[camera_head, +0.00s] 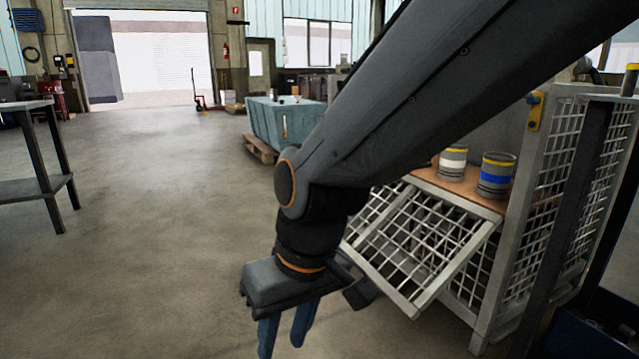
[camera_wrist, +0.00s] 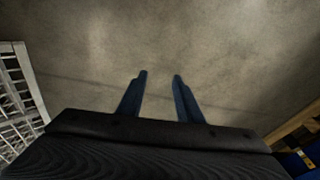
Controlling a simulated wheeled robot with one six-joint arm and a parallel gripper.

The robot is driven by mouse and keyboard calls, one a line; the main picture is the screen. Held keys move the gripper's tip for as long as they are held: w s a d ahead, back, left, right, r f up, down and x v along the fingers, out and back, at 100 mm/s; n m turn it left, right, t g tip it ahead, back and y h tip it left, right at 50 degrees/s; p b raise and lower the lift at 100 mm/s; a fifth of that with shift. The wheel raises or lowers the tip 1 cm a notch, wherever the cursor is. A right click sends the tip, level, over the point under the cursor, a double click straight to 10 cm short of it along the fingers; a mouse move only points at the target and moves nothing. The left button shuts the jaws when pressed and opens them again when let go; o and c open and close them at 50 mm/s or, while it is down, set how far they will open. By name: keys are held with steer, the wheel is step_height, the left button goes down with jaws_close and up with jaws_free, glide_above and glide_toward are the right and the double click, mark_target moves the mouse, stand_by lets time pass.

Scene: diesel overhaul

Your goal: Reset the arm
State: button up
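My gripper (camera_head: 284,340) hangs at the end of my arm in the head view, pointing down over the concrete floor. Its two blue fingers stand apart with nothing between them. The wrist view also shows the two fingers of my gripper (camera_wrist: 160,80) apart, with only bare floor beyond. My arm reaches down from the upper right of the head view and hides part of the scene behind it.
A wire-mesh cage (camera_head: 550,190) stands right of my gripper, its front panel (camera_head: 420,245) tilted outward near my wrist. Two banded cylinders (camera_head: 495,175) stand on its wooden shelf. A teal crate (camera_head: 270,120) sits behind. A metal table (camera_head: 35,150) stands left. Floor between is clear.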

steer(key=s+d+m+g, duration=0.1)
steer(key=s+d, duration=0.3)
steer(key=s, duration=0.3)
steer(key=d+r+m+h+p, duration=0.1)
steer(key=d+r+m+p, duration=0.2)
steer(key=d+r+p, duration=0.7)
steer(key=d+r+m+h+p, duration=0.1)
steer(key=d+r+m+p, duration=0.2)
steer(key=d+r+p, duration=0.7)
step_height(320, 180, up, 6)
steer(key=p, duration=1.4)
steer(key=shift+d+f+h, duration=0.2)
steer(key=shift+f+h, duration=0.05)
steer(key=shift+h, duration=0.05)
